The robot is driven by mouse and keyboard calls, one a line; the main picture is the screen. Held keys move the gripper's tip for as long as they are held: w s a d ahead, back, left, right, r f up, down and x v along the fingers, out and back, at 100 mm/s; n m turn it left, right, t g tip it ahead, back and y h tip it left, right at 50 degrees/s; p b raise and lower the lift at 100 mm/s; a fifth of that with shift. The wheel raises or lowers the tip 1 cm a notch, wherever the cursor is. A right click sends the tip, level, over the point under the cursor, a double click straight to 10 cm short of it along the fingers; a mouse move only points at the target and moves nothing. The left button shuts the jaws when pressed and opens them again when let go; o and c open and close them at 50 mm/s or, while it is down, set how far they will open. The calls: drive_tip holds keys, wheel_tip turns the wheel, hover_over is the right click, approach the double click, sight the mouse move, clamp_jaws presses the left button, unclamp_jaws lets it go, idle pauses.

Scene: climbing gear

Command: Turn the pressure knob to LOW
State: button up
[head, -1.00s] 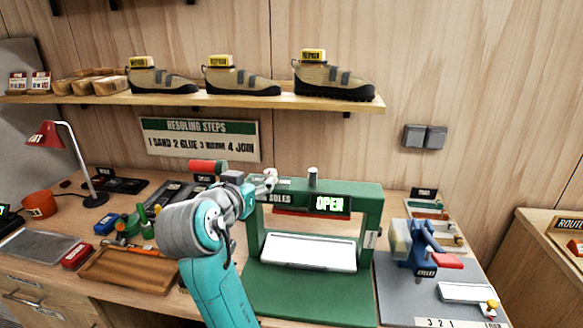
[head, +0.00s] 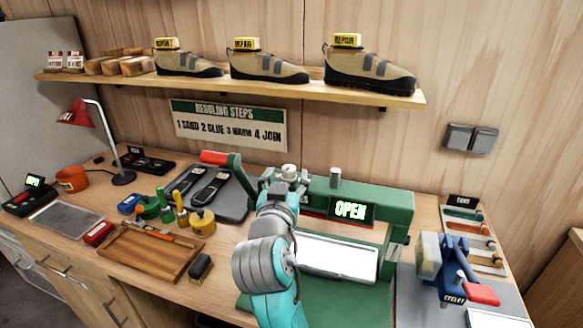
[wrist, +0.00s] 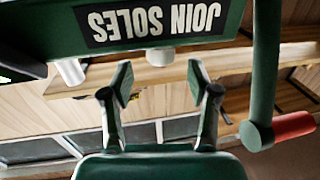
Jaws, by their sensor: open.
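The green press (head: 399,205) stands on the bench with a lit "OPEN" display (head: 350,210). Two knob-like parts rise from its top beam: a pale round knob (head: 289,172) and a grey cylinder (head: 335,177). In the wrist view the press front is upside down, with its "JOIN SOLES" label (wrist: 152,20). The pale knob (wrist: 160,56) shows just beyond and between my open fingertips. My gripper (wrist: 160,82) is empty; I cannot tell whether it touches the knob. In the head view my gripper (head: 283,188) is partly hidden by my arm. No LOW marking is legible.
A lever with a red handle (head: 215,158) rises at the press's left, close to my gripper. A blue clamp-like tool (head: 450,272) stands at the right. A wooden tray (head: 150,262), glue pots (head: 202,222) and soles (head: 210,188) fill the left bench. A shoe shelf (head: 240,88) hangs above.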

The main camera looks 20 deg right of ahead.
sight(284, 171)
drive_tip(key=shift+x, duration=2.25)
clamp_jaws()
drive_tip(key=shift+a, duration=0.1)
drive_tip(key=shift+m+g+h, duration=0.3)
drive_tip(key=shift+m+h, duration=0.1)
drive_tip(key=shift+h, duration=0.2)
drive_tip(key=shift+m+g+h, duration=0.5)
drive_tip(key=shift+m+h, duration=0.1)
drive_tip(key=shift+h, duration=0.2)
drive_tip(key=shift+m+g+h, duration=2)
drive_tip(key=shift+g+h, duration=0.2)
drive_tip(key=shift+g, duration=0.1)
